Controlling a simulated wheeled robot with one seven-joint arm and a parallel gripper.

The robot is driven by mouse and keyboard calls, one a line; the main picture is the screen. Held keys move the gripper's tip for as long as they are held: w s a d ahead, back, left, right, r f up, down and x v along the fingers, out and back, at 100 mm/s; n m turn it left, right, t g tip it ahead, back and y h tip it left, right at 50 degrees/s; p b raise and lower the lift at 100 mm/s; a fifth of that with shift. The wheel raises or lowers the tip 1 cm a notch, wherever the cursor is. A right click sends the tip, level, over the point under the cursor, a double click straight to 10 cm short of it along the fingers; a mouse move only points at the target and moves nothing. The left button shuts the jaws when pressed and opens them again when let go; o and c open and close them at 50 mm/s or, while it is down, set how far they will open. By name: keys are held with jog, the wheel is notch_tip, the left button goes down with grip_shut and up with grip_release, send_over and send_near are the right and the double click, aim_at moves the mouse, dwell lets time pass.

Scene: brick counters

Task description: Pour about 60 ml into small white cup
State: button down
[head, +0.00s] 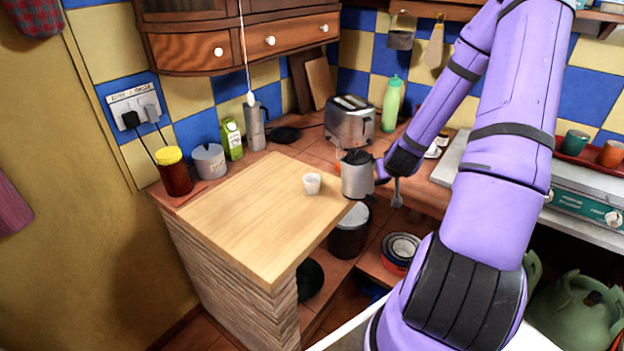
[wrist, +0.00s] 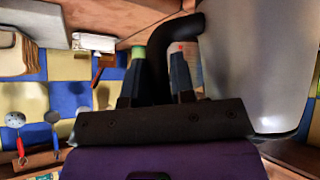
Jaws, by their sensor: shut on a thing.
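The small white cup (head: 312,184) stands upright on the light wooden counter (head: 245,215); its contents cannot be made out. A silver kettle with a black lid (head: 357,176) is just right of the cup, apart from it, at the counter's right edge. It looks upright. I cannot tell whether its base touches the wood. My gripper (head: 381,171) is at the kettle's right side, shut on its black handle. In the wrist view my gripper (wrist: 160,60) has its fingers on either side of the black handle, and the kettle's silver body (wrist: 245,65) fills the right.
A toaster (head: 350,122) and green bottle (head: 392,104) stand behind the kettle. A red jar with a yellow lid (head: 174,172), grey pot (head: 209,161), carton (head: 232,140) and moka pot (head: 255,126) line the back left. The wooden counter left of the cup is clear.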

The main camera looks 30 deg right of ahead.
aim_at(361, 156)
jog(key=shift+w+a+r+h, duration=0.2)
jog(key=shift+w+r+h, duration=0.1)
jog(key=shift+r, duration=0.2)
jog(key=shift+w+a+r+n+g+h, duration=0.2)
jog(key=shift+a+r+n+g+h, duration=0.1)
jog(key=shift+r, duration=0.15)
jog(key=shift+w+a+r+n+g+h, duration=0.2)
jog(key=shift+a+r, duration=0.05)
jog(key=shift+r, duration=0.15)
jog(key=shift+w+a+r+n+g+h, duration=0.4)
jog(key=shift+w+a+r+h, duration=0.1)
jog(key=shift+w+a+r, duration=0.2)
jog(key=shift+w+a+r+n+g+h, duration=0.4)
jog(key=shift+w+a+r+h, duration=0.3)
jog(key=shift+a, duration=0.15)
jog(key=shift+w+a+r+n+g+h+p, duration=0.15)
jog(key=shift+w+a+r+n+g+h, duration=0.2)
jog(key=shift+a+h, duration=0.2)
jog(key=shift+w+a+r+n+g+h+p, duration=0.15)
jog(key=shift+w+a+r+n+g+h, duration=0.1)
jog(key=shift+w+a+n+h, duration=0.25)
